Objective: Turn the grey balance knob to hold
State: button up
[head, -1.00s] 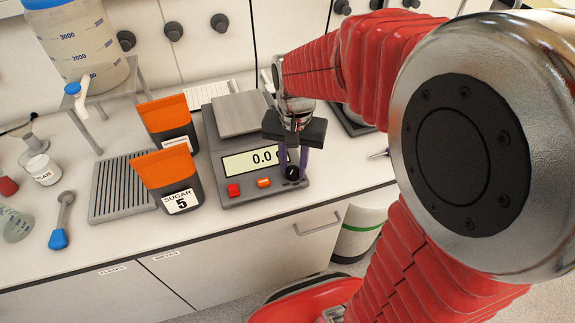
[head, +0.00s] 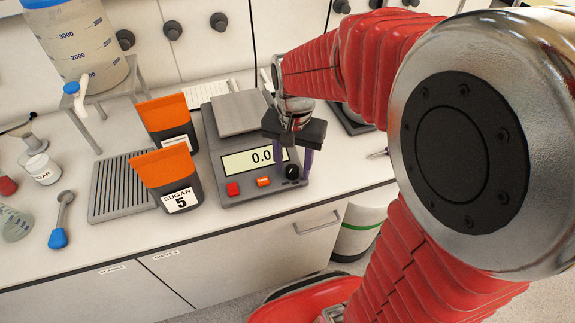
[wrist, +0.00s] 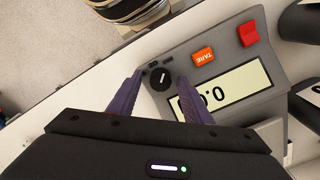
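The balance (head: 258,140) stands on the counter with its lit display reading 0.0, the last part hidden by a finger. Its knob (head: 292,172) is at the front right corner and looks dark grey to black. In the wrist view the knob (wrist: 161,79) shows a white pointer line, with small marks beside it too small to read. My gripper (head: 292,174) points down at the knob. Its two purple fingers are open, one on each side of the knob, with a gap showing on both sides in the wrist view (wrist: 160,82). Nothing is held.
A red button (head: 233,189) and an orange TARE button (head: 263,182) sit left of the knob. Two orange-topped pouches, the nearer labelled SUGAR 5 (head: 165,180), stand left of the balance by a ribbed grey tray (head: 122,187). The counter's front edge is close.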

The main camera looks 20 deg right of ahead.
aim_at(293, 168)
jog(key=shift+r, duration=0.15)
jog(key=shift+w+r, duration=0.1)
jog(key=shift+r, duration=0.1)
notch_tip(293, 168, up, 13)
dwell(0.5)
dwell(0.4)
